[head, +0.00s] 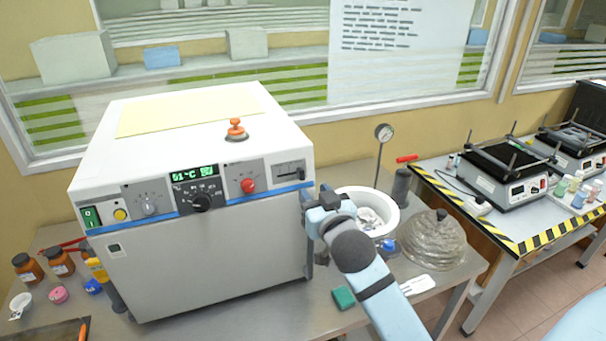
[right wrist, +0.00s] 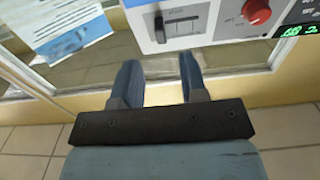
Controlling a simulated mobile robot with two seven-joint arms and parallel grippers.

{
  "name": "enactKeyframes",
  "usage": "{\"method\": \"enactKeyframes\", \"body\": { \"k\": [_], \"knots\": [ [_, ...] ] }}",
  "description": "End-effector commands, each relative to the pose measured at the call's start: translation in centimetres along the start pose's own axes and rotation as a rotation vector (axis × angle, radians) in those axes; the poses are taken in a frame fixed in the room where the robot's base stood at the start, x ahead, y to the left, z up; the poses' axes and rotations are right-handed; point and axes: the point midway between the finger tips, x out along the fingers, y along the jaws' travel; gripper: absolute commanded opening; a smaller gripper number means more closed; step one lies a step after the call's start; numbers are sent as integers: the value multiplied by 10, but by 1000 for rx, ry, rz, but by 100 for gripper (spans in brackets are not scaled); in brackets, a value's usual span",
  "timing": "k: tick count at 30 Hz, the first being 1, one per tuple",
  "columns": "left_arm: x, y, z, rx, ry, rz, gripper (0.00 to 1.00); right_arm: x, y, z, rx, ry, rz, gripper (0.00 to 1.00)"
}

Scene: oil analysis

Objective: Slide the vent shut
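The vent slider (head: 290,171) is on the right end of the front panel of a white oven-like box (head: 210,262). Its dark knob (head: 300,174) sits at the right end of the slot. In the right wrist view, which is turned over, the knob (right wrist: 160,28) shows at the left end of the slot. My right gripper (head: 312,200) is just below and right of the slider in the head view. In the right wrist view its two fingers (right wrist: 159,66) are apart, empty, and short of the knob. My left gripper is not in view.
An orange-topped part (head: 236,130) stands on the box. A white bowl (head: 385,200) and a glass dome (head: 434,240) stand right of my right gripper.

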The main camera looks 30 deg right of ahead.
Motion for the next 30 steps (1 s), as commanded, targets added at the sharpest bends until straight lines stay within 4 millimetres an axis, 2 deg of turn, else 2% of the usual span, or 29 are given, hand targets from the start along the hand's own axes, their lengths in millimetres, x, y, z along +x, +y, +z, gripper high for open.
{"method": "enactKeyframes", "body": {
  "k": [3,9,15,22,23,27,28,30],
  "knots": [
    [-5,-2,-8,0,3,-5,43,26,0,-3,-2,0,1,39],
    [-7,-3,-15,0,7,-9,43,54,0,-2,-2,0,0,39],
    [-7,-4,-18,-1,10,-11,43,65,0,0,-1,-1,0,39],
    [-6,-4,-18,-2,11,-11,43,65,0,0,0,-1,0,39],
    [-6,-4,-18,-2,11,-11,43,65,0,0,0,-1,0,37],
    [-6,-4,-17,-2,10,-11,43,65,0,0,-1,-1,0,5],
    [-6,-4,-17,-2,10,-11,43,65,0,0,-1,-1,0,0],
    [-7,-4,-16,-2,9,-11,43,65,0,0,-1,-1,0,0]
  ]
}}
